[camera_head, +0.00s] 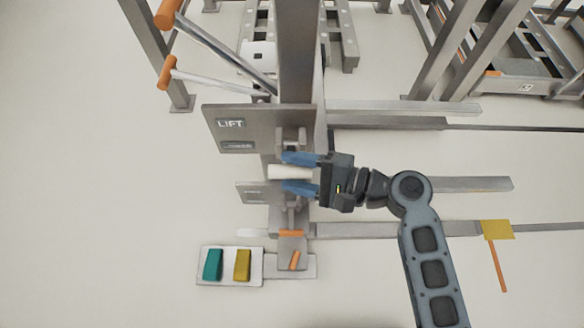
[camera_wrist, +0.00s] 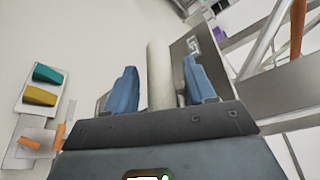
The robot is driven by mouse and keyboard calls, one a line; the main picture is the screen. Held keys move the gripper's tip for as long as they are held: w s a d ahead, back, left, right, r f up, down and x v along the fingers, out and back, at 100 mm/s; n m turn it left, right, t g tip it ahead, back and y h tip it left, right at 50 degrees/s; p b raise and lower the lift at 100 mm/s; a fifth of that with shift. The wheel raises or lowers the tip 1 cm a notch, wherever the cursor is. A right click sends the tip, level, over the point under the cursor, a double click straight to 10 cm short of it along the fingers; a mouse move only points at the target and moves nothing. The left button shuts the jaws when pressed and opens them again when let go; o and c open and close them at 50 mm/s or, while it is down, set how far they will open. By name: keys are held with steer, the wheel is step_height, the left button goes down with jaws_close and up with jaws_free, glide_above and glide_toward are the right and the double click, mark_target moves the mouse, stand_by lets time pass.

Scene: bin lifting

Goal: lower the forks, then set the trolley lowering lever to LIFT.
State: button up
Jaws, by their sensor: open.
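A grey plate marked LIFT (camera_head: 225,135) stands at the trolley's column, with a second smaller label below the word. A white cylindrical lever handle (camera_head: 286,171) lies between the blue fingers of my gripper (camera_head: 300,173). In the wrist view the pale handle (camera_wrist: 158,75) stands between the two fingers of my gripper (camera_wrist: 155,88), with gaps on both sides. My gripper is open around the handle. The forks (camera_head: 420,187) are long grey bars reaching right, close to the floor. Much of the lever's mount is hidden behind my gripper.
A white pedal plate with a teal pedal (camera_head: 212,264) and a yellow pedal (camera_head: 242,265) lies on the floor at lower left. Orange-ended handles (camera_head: 167,73) stick out at upper left. Metal racks (camera_head: 510,60) stand at upper right. The floor at left is clear.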

steer(key=shift+w+a, duration=0.15)
steer(key=shift+a, duration=0.25)
steer(key=shift+c, duration=0.3)
jaws_close()
steer(key=shift+f, duration=0.1)
